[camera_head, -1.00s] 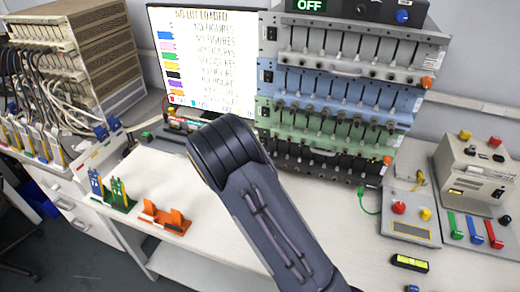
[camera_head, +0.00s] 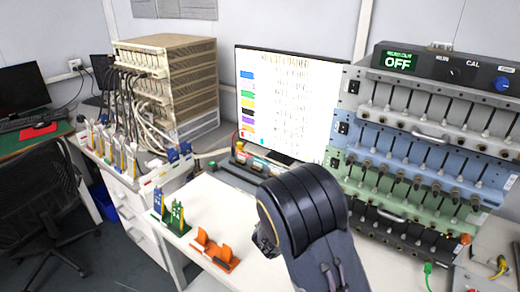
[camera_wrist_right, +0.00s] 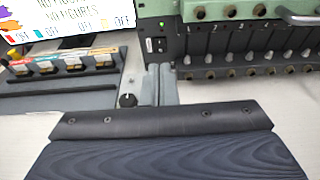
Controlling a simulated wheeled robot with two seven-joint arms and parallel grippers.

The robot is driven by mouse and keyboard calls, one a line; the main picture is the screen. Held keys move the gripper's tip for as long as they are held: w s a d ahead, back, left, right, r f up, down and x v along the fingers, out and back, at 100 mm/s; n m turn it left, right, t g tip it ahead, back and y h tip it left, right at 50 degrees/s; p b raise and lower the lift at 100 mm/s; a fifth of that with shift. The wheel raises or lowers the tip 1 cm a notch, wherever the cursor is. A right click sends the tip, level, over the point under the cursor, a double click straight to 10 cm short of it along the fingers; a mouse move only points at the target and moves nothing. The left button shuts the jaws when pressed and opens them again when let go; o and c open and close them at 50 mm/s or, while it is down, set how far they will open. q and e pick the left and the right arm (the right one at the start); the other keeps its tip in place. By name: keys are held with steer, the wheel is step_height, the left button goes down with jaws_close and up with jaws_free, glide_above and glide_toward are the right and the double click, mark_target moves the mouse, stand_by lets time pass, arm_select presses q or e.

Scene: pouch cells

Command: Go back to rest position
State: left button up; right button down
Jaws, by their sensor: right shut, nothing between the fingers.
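My right arm (camera_head: 312,225) shows in the head view as a dark link rising from the lower edge, over the white bench (camera_head: 215,190). Its gripper is not clear in that view. In the right wrist view the dark gripper body fills the bottom, and the narrow grey fingers (camera_wrist_right: 158,85) are together with nothing between them. They point at the bench by the lower left corner of the channel rack (camera_wrist_right: 225,45); I cannot tell the distance. My left gripper is not in view.
The rack (camera_head: 420,150) stands right of the monitor (camera_head: 285,100). Green (camera_head: 172,222) and orange (camera_head: 215,250) holders stand at the bench's front left. A stack of tester units (camera_head: 170,80) with cables is at the back left. An office chair (camera_head: 40,200) stands on the floor at left.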

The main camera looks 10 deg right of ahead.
steer(key=s+d+m+g+y, duration=0.3)
steer(key=s+m+g, duration=0.1)
steer(key=s+m, duration=0.4)
steer(key=s+d+m+g+y, duration=0.2)
steer(key=s+m+g, duration=0.2)
steer(key=s+m, duration=0.45)
steer(key=s+a+r+m+t+y, duration=0.2)
steer(key=s+a+r+m+y, duration=0.1)
steer(key=s+a+m+y, duration=0.2)
steer(key=s+a+r+m+t+y, duration=0.2)
steer(key=s+a+r+m+y, duration=0.2)
steer(key=s+a, duration=0.4)
steer(key=shift+s+m+y, duration=0.6)
steer(key=shift+s+m, duration=0.45)
steer(key=shift+s, duration=0.2)
steer(key=shift+a, duration=0.1)
